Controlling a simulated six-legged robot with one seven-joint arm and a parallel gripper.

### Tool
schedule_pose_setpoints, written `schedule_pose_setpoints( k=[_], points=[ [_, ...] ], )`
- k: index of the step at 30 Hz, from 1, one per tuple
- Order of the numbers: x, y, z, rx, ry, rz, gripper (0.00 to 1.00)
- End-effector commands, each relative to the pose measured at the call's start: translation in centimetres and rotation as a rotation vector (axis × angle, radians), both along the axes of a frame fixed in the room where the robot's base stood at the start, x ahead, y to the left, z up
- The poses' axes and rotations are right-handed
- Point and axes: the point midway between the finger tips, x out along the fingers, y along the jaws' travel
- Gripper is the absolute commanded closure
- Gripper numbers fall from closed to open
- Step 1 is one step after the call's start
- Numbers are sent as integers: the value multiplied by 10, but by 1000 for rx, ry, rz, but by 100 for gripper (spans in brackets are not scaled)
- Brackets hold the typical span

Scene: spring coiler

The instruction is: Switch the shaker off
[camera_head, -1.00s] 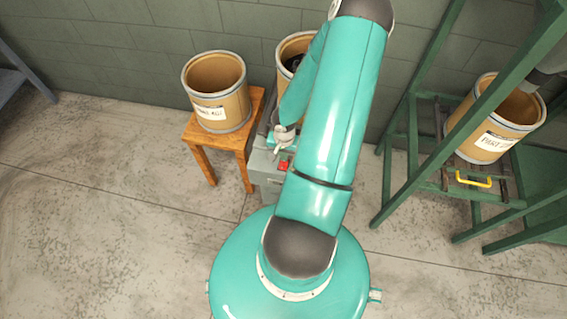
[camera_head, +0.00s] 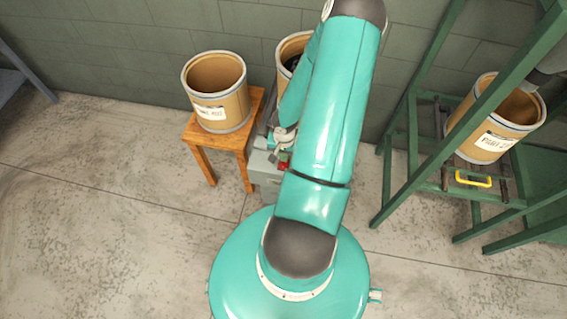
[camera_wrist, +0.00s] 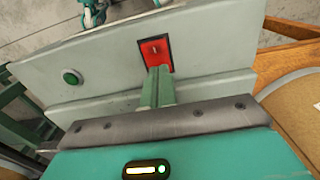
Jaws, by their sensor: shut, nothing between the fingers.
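The shaker's pale grey-green box (camera_head: 265,172) stands on the floor behind my round body. In the wrist view its panel (camera_wrist: 105,65) carries a red rocker switch (camera_wrist: 154,48) in a dark frame and a round green button or lamp (camera_wrist: 72,77) to the left. My gripper (camera_wrist: 158,70) is shut and empty. Its fingertips overlap the lower edge of the red switch in the wrist view; I cannot tell whether they touch it. In the head view the gripper (camera_head: 275,155) is just beside the red switch (camera_head: 284,166), partly hidden by my arm.
A cardboard drum (camera_head: 290,48) stands at the back of the shaker, partly behind my arm. Another drum (camera_head: 232,92) sits on a wooden stool (camera_head: 240,140) to the left. A green frame (camera_head: 412,145) with a labelled drum (camera_head: 486,140) stands right. Floor at left is clear.

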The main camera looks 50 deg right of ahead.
Motion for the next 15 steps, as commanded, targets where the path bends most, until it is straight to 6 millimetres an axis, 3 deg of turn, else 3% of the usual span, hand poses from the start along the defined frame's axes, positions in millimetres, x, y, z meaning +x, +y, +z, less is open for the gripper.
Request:
schedule_pose_setpoints(
  k=[15],
  points=[
    [0, -1, 38, -2, -1, -1, 100]
  ],
)
